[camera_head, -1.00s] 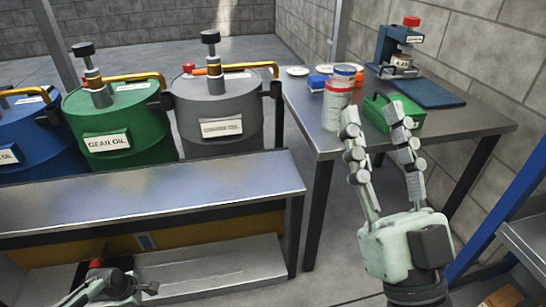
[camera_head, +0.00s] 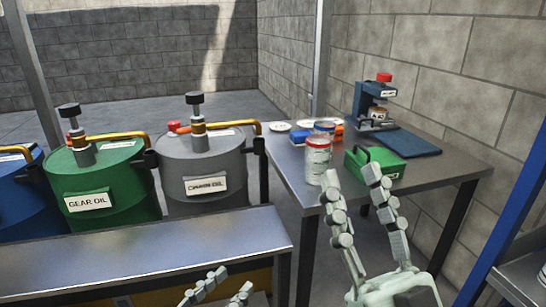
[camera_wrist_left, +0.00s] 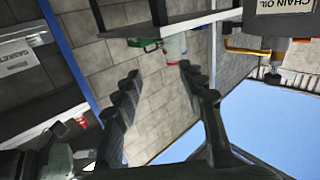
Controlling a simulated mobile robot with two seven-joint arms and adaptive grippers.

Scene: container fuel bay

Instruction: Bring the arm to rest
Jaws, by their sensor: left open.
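My left gripper (camera_head: 227,283) is at the bottom middle of the head view, below the front edge of the steel bench. Its two fingers are apart with nothing between them; the left wrist view also shows this gripper (camera_wrist_left: 155,82) open and empty. My right gripper (camera_head: 351,181) stands upright in front of the side table, fingers apart. Its fingertips overlap the green toolbox (camera_head: 384,165) and the white can (camera_head: 318,160) in the picture. I see nothing held in it. Its lower part is cut off by the frame.
The steel bench (camera_head: 150,255) runs along the front left, before the green drum (camera_head: 120,190) and grey drum (camera_head: 225,170). The side table (camera_head: 455,165) holds cans, the toolbox and a blue press (camera_head: 368,105). A block wall (camera_head: 440,60) and blue post (camera_head: 505,215) bound the right.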

